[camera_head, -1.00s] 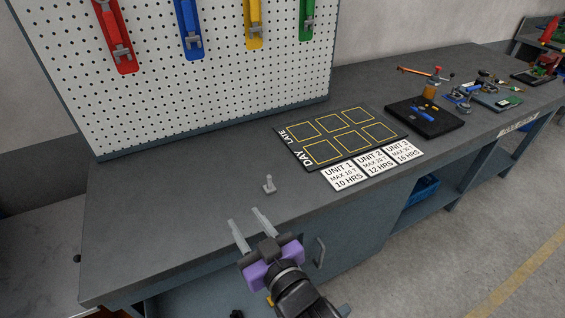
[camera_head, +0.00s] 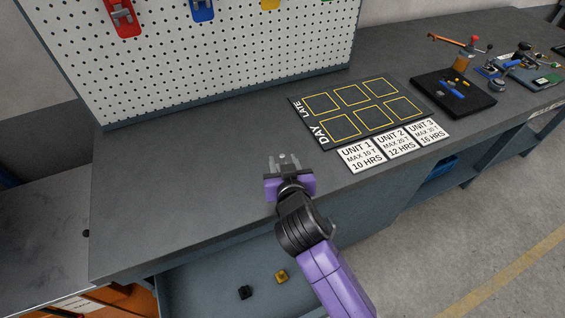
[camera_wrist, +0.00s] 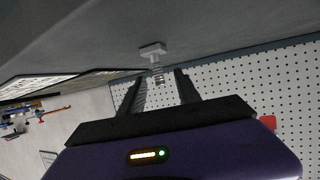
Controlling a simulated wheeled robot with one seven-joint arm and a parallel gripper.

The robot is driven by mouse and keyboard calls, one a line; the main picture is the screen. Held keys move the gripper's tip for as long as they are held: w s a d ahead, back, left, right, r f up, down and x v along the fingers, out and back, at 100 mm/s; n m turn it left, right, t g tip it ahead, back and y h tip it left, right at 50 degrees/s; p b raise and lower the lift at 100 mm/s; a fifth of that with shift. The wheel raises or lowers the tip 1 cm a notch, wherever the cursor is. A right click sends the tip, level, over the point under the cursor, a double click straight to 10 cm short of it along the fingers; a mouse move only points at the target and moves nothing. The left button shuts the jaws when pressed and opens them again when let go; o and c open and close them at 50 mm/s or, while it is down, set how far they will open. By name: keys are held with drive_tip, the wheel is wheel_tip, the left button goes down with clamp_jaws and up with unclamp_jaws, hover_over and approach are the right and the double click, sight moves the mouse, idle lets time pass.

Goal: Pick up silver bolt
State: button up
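The silver bolt (camera_head: 284,159) stands upright on its head on the dark grey bench, in front of the pegboard. In the head view it is small and partly lost among my fingers. In the wrist view, which sees the bench tilted at the top, the bolt's head (camera_wrist: 153,49) rests on the bench and its threaded shank points towards my gripper (camera_wrist: 159,84). The two fingers are apart, one on either side of the shank, with gaps visible on both sides. My gripper (camera_head: 284,163) also shows open at the bolt in the head view.
A black board (camera_head: 333,137) with yellow squares and white unit cards (camera_head: 361,155) lie to the right. A black tray (camera_head: 480,103) with small parts stands farther right. The pegboard (camera_head: 200,55) rises behind. The bench top on the left is clear.

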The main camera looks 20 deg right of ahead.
drive_tip(key=shift+x, duration=1.35)
drive_tip(key=shift+c, duration=0.3)
clamp_jaws()
drive_tip(key=shift+r, duration=0.1)
